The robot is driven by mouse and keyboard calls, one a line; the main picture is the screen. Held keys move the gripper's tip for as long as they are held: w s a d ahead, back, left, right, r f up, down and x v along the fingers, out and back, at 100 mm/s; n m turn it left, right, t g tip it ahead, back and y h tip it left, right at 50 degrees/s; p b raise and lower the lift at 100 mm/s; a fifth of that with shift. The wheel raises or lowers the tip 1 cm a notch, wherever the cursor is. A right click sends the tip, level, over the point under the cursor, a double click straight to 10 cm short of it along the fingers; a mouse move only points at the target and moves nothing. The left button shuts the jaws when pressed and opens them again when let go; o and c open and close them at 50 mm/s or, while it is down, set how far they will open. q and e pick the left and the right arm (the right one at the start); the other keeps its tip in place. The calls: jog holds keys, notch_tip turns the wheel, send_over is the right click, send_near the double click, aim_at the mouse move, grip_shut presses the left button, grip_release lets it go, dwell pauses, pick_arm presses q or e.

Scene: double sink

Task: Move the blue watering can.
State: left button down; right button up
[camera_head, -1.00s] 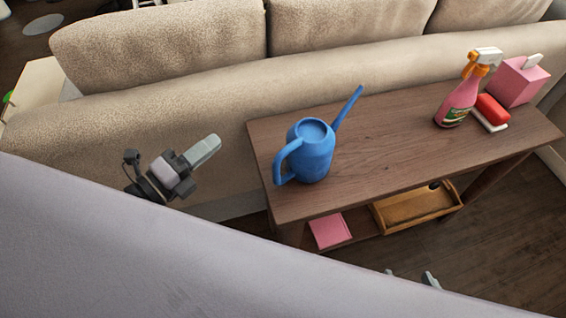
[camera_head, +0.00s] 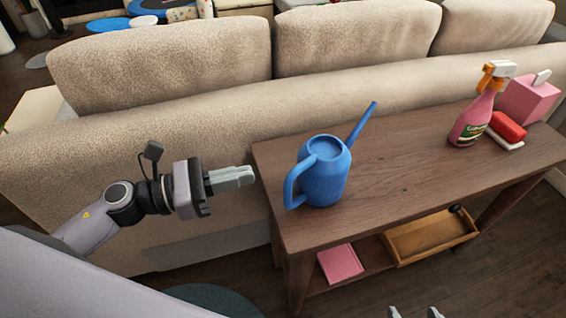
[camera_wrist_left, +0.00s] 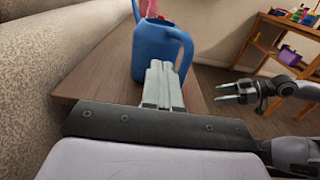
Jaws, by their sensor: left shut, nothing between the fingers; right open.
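The blue watering can (camera_head: 326,178) stands upright near the left end of the brown wooden table (camera_head: 420,150). Its handle faces left and its spout points up to the right. My left gripper (camera_head: 250,176) is shut and empty, just left of the can and apart from it. In the left wrist view the can (camera_wrist_left: 152,48) is straight ahead, beyond the shut fingers (camera_wrist_left: 160,68). My right gripper (camera_head: 412,312) shows only its fingertips at the bottom edge of the head view. In the left wrist view the right gripper (camera_wrist_left: 222,93) is open and empty.
A pink spray bottle (camera_head: 473,118), a red item (camera_head: 507,127) and a pink box (camera_head: 528,98) stand at the table's right end. A wooden tray (camera_head: 430,238) and a pink item (camera_head: 340,263) lie on the lower shelf. A beige sofa (camera_head: 200,115) runs behind. The tabletop's middle is clear.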

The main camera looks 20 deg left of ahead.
pick_arm(q)
jog(key=shift+p+x, duration=0.7)
jog(key=shift+x, duration=3.45)
pick_arm(e)
jog(key=shift+s+d+r, duration=0.1)
jog(key=shift+s+r, duration=0.1)
jog(key=shift+r, duration=0.15)
